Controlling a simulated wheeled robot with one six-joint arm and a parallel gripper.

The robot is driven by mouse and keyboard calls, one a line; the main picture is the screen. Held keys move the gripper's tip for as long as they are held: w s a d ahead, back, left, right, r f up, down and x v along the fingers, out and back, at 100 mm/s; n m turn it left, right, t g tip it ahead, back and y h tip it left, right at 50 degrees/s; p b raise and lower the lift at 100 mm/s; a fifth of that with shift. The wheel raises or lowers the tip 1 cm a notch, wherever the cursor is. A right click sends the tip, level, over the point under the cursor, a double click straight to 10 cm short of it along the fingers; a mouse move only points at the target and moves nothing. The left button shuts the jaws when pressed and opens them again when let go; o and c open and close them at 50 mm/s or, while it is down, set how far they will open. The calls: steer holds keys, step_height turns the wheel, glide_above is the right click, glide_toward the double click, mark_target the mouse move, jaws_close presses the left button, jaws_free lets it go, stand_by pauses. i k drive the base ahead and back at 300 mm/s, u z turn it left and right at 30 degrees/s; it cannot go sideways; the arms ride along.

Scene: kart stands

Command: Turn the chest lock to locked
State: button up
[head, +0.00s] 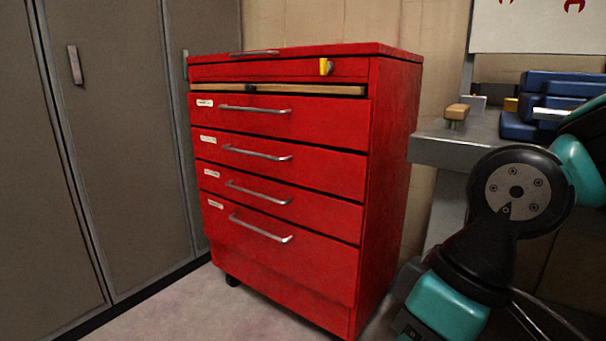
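A red tool chest (330,275) stands in the middle of the head view, against the back wall. Its lock (326,66) is a small yellow piece at the right of the top front panel, beside a round grey part. The yellow piece looks upright. Below the top panel, a light wooden strip shows in a gap above the first drawer. The drawers below have silver bar handles (258,153) and look closed. My arm shows at the lower right, in teal and black, apart from the chest. My gripper is out of view.
Tall grey lockers (105,150) stand at the left, close to the chest. A grey workbench (435,150) at the right holds a wooden-handled brush or block (456,112) and blue cases (560,85). The floor (175,310) in front of the chest is clear.

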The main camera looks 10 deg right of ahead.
mark_target(326, 67)
steer(key=z, duration=0.3)
steer(key=k, duration=0.65)
steer(key=z, duration=0.5)
steer(key=k, duration=0.55)
steer(key=u, duration=0.6)
steer(key=i, duration=0.55)
steer(key=u, duration=0.9)
steer(key=i, duration=0.7)
steer(key=u, duration=0.05)
